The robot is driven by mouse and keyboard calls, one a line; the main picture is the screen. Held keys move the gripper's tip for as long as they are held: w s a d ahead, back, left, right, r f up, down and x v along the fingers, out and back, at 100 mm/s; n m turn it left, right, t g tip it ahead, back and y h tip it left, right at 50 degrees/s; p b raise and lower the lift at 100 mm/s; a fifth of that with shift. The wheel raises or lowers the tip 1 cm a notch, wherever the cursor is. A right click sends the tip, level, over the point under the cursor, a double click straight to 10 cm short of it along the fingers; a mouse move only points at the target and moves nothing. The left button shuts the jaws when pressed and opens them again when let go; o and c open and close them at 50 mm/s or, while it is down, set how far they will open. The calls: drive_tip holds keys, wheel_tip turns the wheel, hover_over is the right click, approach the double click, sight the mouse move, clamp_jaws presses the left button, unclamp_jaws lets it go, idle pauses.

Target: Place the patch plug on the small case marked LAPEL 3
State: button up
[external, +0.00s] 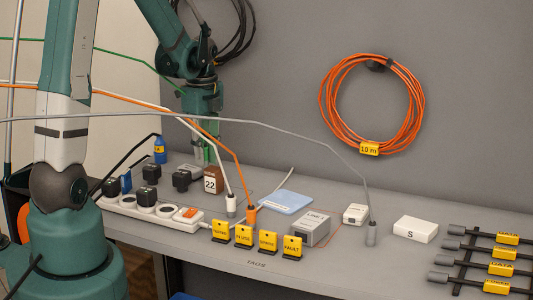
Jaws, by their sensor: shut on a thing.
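My gripper (208,152) is at the back left of the desk, pointing down, its fingers shut on the brown block (210,182) marked 22; the contact is small and partly hidden. Three plugs with cables stand on the desk: a white plug (231,206), an orange plug (251,217) and a grey plug (371,234). I cannot tell which is the patch plug. A grey case (308,231) with a label and a smaller white case (355,214) stand between the orange and grey plugs. Their lettering is too small to read surely, so I cannot tell which is LAPEL 3.
A white power strip (150,214) with black adapters lies at the left. Several yellow tags (244,237) stand along the front edge. A blue pad (286,200), a white box marked S (415,230) and a dark cable rack (468,263) are farther right. Cables hang across the scene.

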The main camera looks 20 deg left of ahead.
drive_tip(key=w+d+r+p, duration=0.1)
drive_tip(key=w+d, duration=0.3)
drive_tip(key=d, duration=0.6)
drive_tip(key=w+d+r+p, duration=0.1)
drive_tip(key=w+d, duration=0.2)
drive_tip(key=d, duration=0.6)
drive_tip(key=p, duration=0.1)
hover_over(357, 209)
drive_tip(key=shift+s+r+m, duration=0.1)
drive_tip(key=shift+r+m, duration=0.15)
drive_tip(key=shift+m, duration=0.05)
drive_tip(key=shift+f, duration=0.1)
drive_tip(key=shift+f, duration=3.05)
drive_tip(key=shift+f, duration=0.1)
drive_tip(key=shift+f, duration=1.8)
drive_tip(key=shift+f, duration=0.15)
